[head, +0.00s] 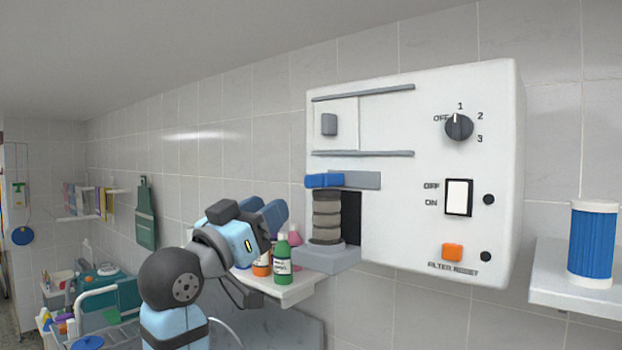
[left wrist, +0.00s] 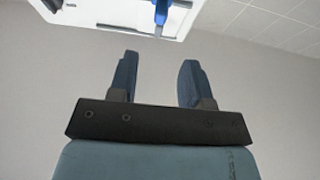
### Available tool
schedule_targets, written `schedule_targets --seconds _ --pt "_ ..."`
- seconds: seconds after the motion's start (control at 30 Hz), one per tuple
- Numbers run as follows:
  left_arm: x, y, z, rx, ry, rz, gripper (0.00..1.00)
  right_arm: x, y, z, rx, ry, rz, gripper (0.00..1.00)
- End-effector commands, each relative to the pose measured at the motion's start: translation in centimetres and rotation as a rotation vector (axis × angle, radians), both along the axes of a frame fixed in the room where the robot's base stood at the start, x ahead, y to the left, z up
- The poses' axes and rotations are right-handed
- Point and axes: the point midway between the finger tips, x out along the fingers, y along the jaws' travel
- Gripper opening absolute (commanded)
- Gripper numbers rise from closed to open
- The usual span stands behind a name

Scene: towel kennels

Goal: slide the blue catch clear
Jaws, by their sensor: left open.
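The blue catch (head: 323,181) is a small blue block at the left end of a grey bar (head: 362,180) on the front of a white wall unit (head: 430,100). Below it, a grey ribbed stack (head: 327,216) stands on a grey ledge in front of a dark opening. My left gripper (head: 266,212) is open and empty, to the left of and below the catch, apart from it. In the left wrist view, a blue part (left wrist: 161,12), seemingly the catch, shows at the top edge, beyond the open fingers (left wrist: 157,72). My right gripper is not in view.
A shelf (head: 297,291) with a green bottle (head: 283,262) and other small containers lies just beneath my left gripper. A dial (head: 459,127), a white switch (head: 459,197) and an orange button (head: 452,251) are on the unit. A blue cylinder (head: 592,245) stands on the right shelf.

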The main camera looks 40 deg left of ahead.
Motion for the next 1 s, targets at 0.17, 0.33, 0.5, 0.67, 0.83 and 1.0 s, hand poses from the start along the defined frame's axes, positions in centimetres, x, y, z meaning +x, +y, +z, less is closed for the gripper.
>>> schedule_targets --seconds 0.17,0.33,0.5,0.67,0.83,1.0 --pt "3.4 -0.3 1.6 -0.003 0.001 -0.002 0.45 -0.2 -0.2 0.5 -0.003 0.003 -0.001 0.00" --pt "6.8 -0.6 3.0 -0.003 0.001 -0.002 0.45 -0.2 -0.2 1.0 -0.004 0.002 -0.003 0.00" --pt "9.5 -0.8 4.1 -0.002 0.001 -0.002 0.45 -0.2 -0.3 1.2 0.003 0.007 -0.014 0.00" --pt "10.9 -0.9 4.6 -0.001 0.001 0.000 0.45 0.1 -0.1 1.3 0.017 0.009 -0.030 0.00" --pt "11.4 -0.9 4.7 0.000 0.001 0.001 0.45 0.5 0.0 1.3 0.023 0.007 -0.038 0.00" --pt "11.4 -0.9 4.7 0.000 0.001 0.001 0.45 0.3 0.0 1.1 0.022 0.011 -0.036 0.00"
